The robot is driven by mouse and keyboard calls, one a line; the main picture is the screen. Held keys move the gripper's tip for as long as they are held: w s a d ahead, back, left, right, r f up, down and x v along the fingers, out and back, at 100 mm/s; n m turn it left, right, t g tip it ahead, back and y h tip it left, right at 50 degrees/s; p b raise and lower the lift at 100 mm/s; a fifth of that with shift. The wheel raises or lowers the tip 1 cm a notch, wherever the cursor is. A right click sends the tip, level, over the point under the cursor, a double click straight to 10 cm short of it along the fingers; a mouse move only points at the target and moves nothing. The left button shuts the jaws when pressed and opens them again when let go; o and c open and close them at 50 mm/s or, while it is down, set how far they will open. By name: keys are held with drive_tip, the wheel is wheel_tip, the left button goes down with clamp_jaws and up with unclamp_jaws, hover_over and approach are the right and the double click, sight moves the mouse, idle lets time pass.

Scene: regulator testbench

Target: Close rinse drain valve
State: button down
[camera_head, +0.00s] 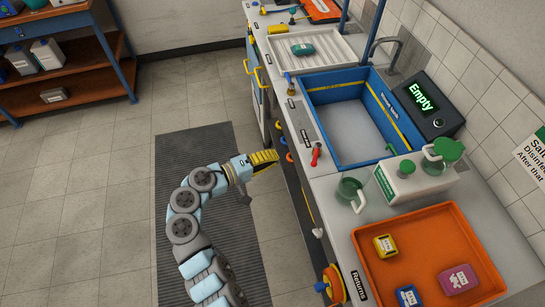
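A small red-handled valve (316,154) stands on the counter's front ledge, left of the blue rinse basin (321,90). A dark label beside it is too small to read, so I cannot confirm which valve it is. The basin looks empty, and the display (420,97) behind it reads "Empty". My gripper (264,161), with yellow ribbed fingers, is over the floor mat side of the counter, left of the red valve and apart from it. I see nothing held, but the finger gap is not clear at this angle.
An orange tray (398,290) with several small packs is at the front right. A white container (402,180) and green-lidded jugs stand behind it. A second valve (289,84) sits farther along the ledge. A white drainboard (337,47) lies at the back. The floor mat (195,150) is clear.

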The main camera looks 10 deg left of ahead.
sight(316, 151)
drive_tip(key=shift+w+d+f+p, duration=0.3)
drive_tip(key=shift+w+d, duration=0.4)
drive_tip(key=shift+d, duration=0.85)
drive_tip(key=shift+w+d+f+p, duration=0.35)
drive_tip(key=shift+w+d, duration=0.3)
drive_tip(key=shift+d, duration=0.85)
drive_tip(key=shift+w+d+f+p, duration=0.3)
drive_tip(key=shift+w+d, duration=0.4)
drive_tip(key=shift+d, duration=0.85)
drive_tip(key=shift+s+d+r+n+t+y+p, duration=0.1)
drive_tip(key=shift+d+n+t+y+p, duration=0.1)
drive_tip(key=shift+n+t+y, duration=0.15)
drive_tip(key=shift+s+d+n+t+y+p, duration=0.1)
drive_tip(key=shift+n+t+y+p, duration=0.1)
drive_tip(key=shift+n+t+y, duration=0.15)
